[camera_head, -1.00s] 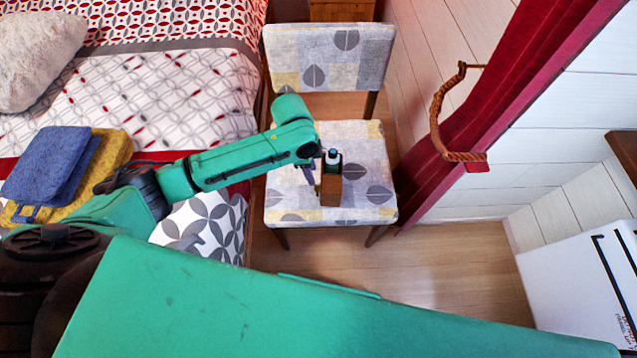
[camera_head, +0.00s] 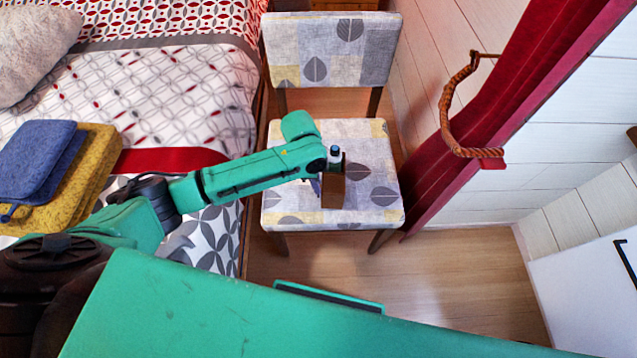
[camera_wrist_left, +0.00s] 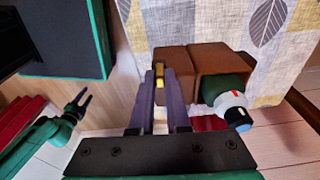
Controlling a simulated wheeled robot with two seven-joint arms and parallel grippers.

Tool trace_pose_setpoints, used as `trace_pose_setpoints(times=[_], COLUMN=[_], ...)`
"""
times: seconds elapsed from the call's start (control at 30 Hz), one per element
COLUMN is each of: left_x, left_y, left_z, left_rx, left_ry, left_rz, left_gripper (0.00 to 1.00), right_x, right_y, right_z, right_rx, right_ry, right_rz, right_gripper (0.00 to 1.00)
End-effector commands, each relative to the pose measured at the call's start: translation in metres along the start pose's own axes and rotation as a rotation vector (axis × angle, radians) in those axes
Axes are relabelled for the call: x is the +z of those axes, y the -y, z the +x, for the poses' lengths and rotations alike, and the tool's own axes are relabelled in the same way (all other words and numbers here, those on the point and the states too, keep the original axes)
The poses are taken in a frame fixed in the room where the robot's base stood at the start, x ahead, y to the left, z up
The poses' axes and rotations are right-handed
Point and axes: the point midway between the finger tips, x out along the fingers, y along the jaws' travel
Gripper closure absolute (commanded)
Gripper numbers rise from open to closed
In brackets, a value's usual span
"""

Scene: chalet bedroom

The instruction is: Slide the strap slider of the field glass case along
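The field glass case (camera_head: 333,190) is a brown box standing on the chair seat; it also shows in the left wrist view (camera_wrist_left: 212,62). A dark green field glass (camera_wrist_left: 228,98) with a white, red and blue end sticks out of its open end. A small yellow piece (camera_wrist_left: 159,82), seemingly the strap slider, sits at the case's side. My left gripper (camera_wrist_left: 160,78) has its two fingers close on either side of this piece, which fills the narrow gap. In the head view the left gripper (camera_head: 316,185) is beside the case's left side. My right gripper (camera_wrist_left: 80,100) is open and empty, away from the case.
The case stands on a patterned chair (camera_head: 290,200) with a backrest (camera_head: 340,45) behind. A bed (camera_head: 190,90) with folded blue and yellow cloths (camera_head: 60,170) is at left. A red curtain (camera_head: 480,110) with a rope tieback (camera_head: 450,120) hangs at right. Seat around the case is clear.

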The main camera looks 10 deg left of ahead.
Motion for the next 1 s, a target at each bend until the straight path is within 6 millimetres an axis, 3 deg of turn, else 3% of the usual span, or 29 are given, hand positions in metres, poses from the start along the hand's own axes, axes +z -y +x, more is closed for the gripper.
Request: trace_pose_setpoints(times=[0.7,0.73,0.8,1.0], left_x=[0.001,0.001,0.001,0.001], left_y=[0.037,0.037,0.036,0.036], left_z=[0.001,0.000,0.000,0.000], left_rx=[-0.003,-0.002,-0.002,-0.001], left_ry=[0.001,0.001,0.001,0.001], left_rz=[-0.001,0.000,0.000,0.000], left_gripper=[1.00,0.74,0.55,0.55], right_x=[0.001,0.001,0.001,0.001], right_y=[0.000,0.000,0.000,0.000], right_z=[0.010,0.009,0.009,0.009], right_rx=[0.000,0.000,0.000,0.000], right_ry=[0.000,0.000,0.000,0.000], right_rz=[0.000,0.000,0.000,0.000], right_gripper=[0.50,0.50,0.50,0.50])
